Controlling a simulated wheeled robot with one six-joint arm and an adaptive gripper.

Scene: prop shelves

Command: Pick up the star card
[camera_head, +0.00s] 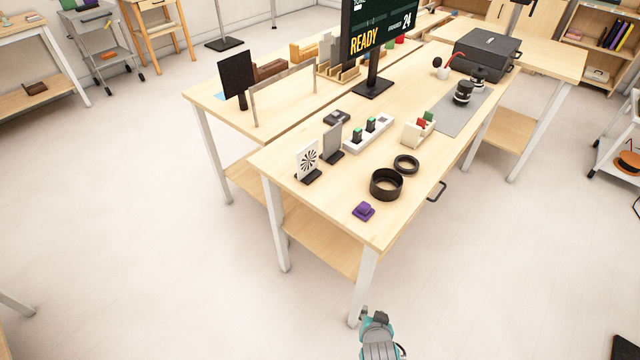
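The star card (307,159) is a white upright card with a black starburst pattern. It stands in a small black base near the left edge of the front wooden table (335,215). A plain grey card (332,142) stands in a similar base just behind it to the right. The end of my arm, in teal, grey and black, shows at the bottom, below the table's front corner. It is well apart from the star card. My gripper (374,316) is small and foreshortened there, and its fingers cannot be made out.
On the same table are a purple block (363,211), a black ring-shaped bowl (386,184), a flat black ring (406,164), a white strip with green-topped pieces (369,132) and a cream box (418,130). A monitor (379,32) rises behind. Floor is clear at left.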

